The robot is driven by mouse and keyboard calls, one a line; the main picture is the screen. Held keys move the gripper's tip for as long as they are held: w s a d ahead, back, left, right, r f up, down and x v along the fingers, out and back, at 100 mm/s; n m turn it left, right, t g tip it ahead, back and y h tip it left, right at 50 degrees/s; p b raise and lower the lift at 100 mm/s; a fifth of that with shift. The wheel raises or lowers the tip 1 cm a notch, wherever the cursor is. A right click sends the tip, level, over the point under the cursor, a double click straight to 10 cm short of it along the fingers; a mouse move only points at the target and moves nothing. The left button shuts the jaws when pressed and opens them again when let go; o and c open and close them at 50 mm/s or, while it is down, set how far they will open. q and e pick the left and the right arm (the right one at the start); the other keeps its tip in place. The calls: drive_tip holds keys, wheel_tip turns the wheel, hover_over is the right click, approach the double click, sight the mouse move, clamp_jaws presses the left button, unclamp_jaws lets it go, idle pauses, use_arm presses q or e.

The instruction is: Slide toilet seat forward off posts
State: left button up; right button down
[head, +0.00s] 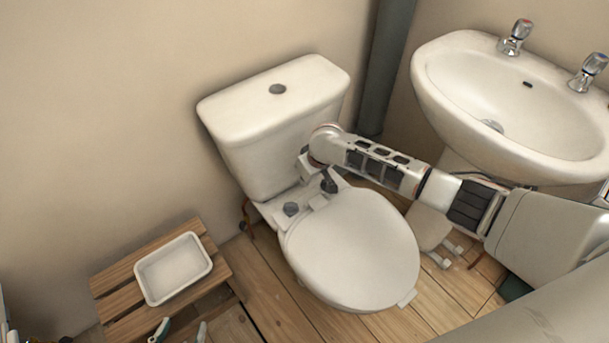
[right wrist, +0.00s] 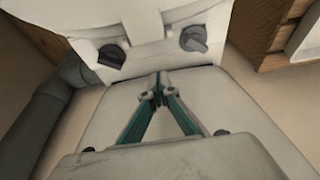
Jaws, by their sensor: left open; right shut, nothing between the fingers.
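The white toilet seat (head: 352,248) lies closed on the bowl. At its rear are two dark posts, the left post (head: 291,209) and the right post (head: 328,186); they also show in the right wrist view, one post (right wrist: 112,56) at left and the other post (right wrist: 193,38) at right. I cannot tell how far the seat's hinge sits on them. My left gripper (head: 180,331) is open and empty at the bottom left, away from the toilet.
The cistern (head: 272,120) stands close behind the posts. A sink (head: 510,105) is at the right, and a dark pipe (head: 385,70) runs between them. A slatted wooden stool (head: 120,275) holds a white tray (head: 150,285) at the left.

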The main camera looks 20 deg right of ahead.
sight(307, 197)
drive_tip(key=x, duration=0.2)
drive_tip(key=b+x, duration=0.1)
drive_tip(key=s+b+x, duration=0.1)
drive_tip(key=x, duration=0.1)
drive_tip(key=shift+w+f, duration=0.1)
drive_tip(key=shift+f, duration=0.4)
drive_tip(key=shift+s+d+r, duration=0.3)
drive_tip(key=shift+s+r, duration=0.15)
drive_tip(key=shift+s, duration=0.1)
drive_tip(key=shift+s+d+r, duration=0.25)
drive_tip(key=shift+s+r, duration=0.15)
drive_tip(key=shift+s, duration=0.15)
use_arm(q)
drive_tip(key=shift+w+d+f, duration=0.1)
drive_tip(key=shift+d+f, duration=0.05)
drive_tip(key=shift+d, duration=0.3)
use_arm(e)
drive_tip(key=shift+s+f, duration=0.15)
drive_tip(key=shift+s, duration=0.2)
